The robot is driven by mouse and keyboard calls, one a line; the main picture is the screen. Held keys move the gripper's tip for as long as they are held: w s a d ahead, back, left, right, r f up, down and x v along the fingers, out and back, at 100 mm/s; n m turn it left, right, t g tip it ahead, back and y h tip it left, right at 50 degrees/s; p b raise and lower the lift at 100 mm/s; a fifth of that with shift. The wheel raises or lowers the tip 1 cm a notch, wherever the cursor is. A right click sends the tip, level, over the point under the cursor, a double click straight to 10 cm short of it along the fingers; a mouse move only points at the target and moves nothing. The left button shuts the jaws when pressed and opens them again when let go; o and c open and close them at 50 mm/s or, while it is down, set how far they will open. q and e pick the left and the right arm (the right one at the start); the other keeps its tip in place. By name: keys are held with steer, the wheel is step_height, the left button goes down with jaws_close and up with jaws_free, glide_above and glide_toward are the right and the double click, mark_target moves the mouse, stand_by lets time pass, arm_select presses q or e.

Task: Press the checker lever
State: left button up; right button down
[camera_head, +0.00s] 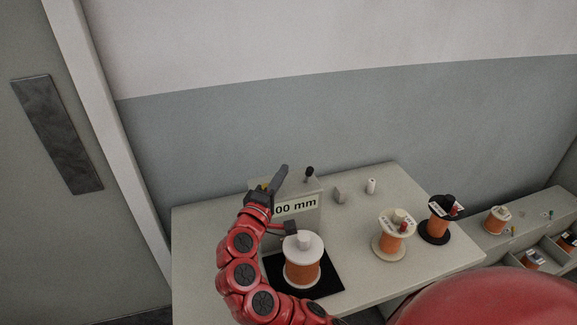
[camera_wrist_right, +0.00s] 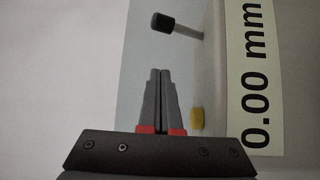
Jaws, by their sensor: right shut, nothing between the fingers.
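The checker (camera_head: 312,222) is a grey box on the table with a "0.00 mm" label (camera_wrist_right: 258,75), partly covered by my arm in the head view. Its lever (camera_head: 309,173) has a black knob and rises at the checker's top right. In the right wrist view the lever (camera_wrist_right: 165,23) points left on a thin grey rod, beyond my fingertips and slightly right of them. My right gripper (camera_head: 284,169) is shut and empty, above the checker's left side and apart from the lever. Its closed fingers (camera_wrist_right: 159,72) also show in the wrist view. My left gripper is not in view.
An orange spool (camera_head: 302,273) stands on a black mat (camera_head: 330,285) before the checker. Two more spools (camera_head: 391,243) (camera_head: 436,229) stand to the right. A yellow part (camera_wrist_right: 197,118) sits on the checker. The wall (camera_head: 350,115) is close behind the table.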

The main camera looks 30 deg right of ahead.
steer(key=a, duration=0.1)
steer(key=s+a+f, duration=0.1)
steer(key=shift+s+a, duration=0.15)
steer(key=shift+a, duration=0.25)
steer(key=shift+s, duration=0.1)
